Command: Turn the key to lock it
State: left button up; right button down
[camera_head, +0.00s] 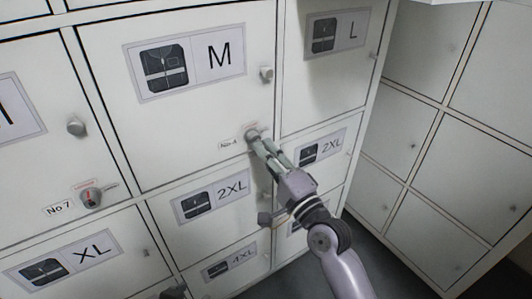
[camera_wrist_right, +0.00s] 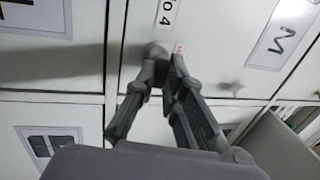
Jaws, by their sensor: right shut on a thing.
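The locker door marked M (camera_head: 190,110) is closed, with a No.4 label (camera_head: 229,143) near its lower right corner. Its round grey lock (camera_head: 251,134) sits beside that label. My right gripper (camera_head: 259,142) reaches up to the lock from the lower right, its fingertips shut right at the lock face. The key is hidden between the fingertips, so its angle cannot be told. In the right wrist view the fingertips (camera_wrist_right: 166,58) meet at the lock (camera_wrist_right: 153,50), next to the No.4 label (camera_wrist_right: 167,18).
A grey knob (camera_head: 267,74) stands out on the M door above the lock. Another lock (camera_head: 91,197) with a red mark sits by the No.7 label at left. More lockers (camera_head: 440,120) stand at right, beyond dark floor.

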pick_arm(q)
jog(key=shift+s+a+f+g, duration=0.25)
jog(key=shift+s+g, duration=0.1)
jog(key=shift+s, duration=0.25)
jog(key=shift+s+a+f+g, duration=0.15)
jog(key=shift+s+f+g, duration=0.15)
jog(key=shift+s, duration=0.3)
pick_arm(e)
jog(key=shift+w+r, duration=0.1)
jog(key=shift+r, duration=0.25)
dwell(1.2)
pick_arm(q)
jog(key=shift+w+r, duration=0.1)
pick_arm(e)
jog(key=shift+w+r+n+y, duration=0.1)
jog(key=shift+n+y, duration=0.3)
jog(key=shift+n, duration=1)
pick_arm(q)
jog(key=w+d+r+t, duration=0.2)
jog(key=w+r+t, duration=0.1)
jog(key=w, duration=0.3)
jog(key=shift+d+r+t+h+b, duration=0.15)
jog(key=shift+r+t+h+b, duration=0.2)
jog(key=shift+r+b, duration=0.1)
pick_arm(e)
jog(key=shift+d+n+g+y, duration=0.1)
jog(key=shift+n+g+y, duration=0.4)
jog(key=shift+n, duration=1.1)
pick_arm(q)
jog(key=shift+f, duration=0.15)
